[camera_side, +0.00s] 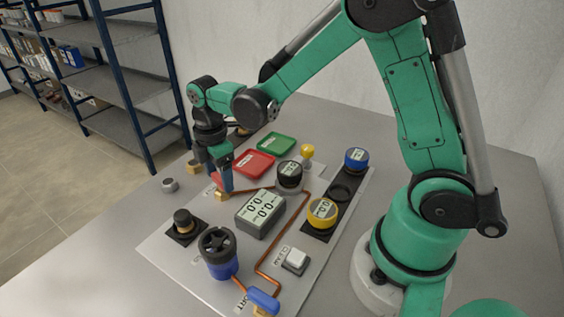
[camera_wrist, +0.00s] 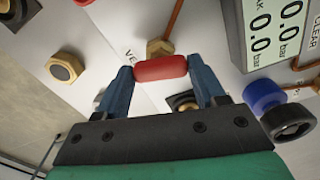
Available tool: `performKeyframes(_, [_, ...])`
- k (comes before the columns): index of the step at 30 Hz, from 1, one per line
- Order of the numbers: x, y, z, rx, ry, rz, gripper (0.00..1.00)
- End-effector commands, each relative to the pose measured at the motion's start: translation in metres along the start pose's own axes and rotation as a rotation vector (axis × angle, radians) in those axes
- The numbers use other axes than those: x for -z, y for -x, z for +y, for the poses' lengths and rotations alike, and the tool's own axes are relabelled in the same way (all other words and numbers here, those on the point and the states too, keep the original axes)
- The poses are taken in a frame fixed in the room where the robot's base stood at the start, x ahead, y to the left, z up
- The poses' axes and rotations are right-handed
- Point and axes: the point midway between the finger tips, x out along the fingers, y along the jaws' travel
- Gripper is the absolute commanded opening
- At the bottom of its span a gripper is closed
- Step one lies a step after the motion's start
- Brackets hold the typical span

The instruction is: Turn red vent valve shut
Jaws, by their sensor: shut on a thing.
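The red vent valve handle (camera_wrist: 160,68) lies level across the wrist view, between the two blue fingers of my gripper (camera_wrist: 160,82). The fingers touch its two ends and are shut on it. Its brass body (camera_wrist: 157,48) shows just behind, with a copper pipe (camera_wrist: 174,18) running up from it, roughly crosswise to the handle. In the side view my gripper (camera_side: 223,187) points down at the brass fitting (camera_side: 222,196) on the panel. The fingers hide most of the red handle there.
A grey gauge box (camera_side: 260,213) reading 0.0 bar stands close to the right. Red (camera_side: 254,163) and green (camera_side: 276,144) trays lie behind.

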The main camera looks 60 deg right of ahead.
Motion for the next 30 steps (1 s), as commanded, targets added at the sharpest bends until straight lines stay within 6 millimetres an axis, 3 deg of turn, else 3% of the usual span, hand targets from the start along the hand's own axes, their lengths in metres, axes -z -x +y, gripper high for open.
performKeyframes(30, [-0.0001, 0.0005, 0.0, 0.001, -0.959, -0.001, 0.1])
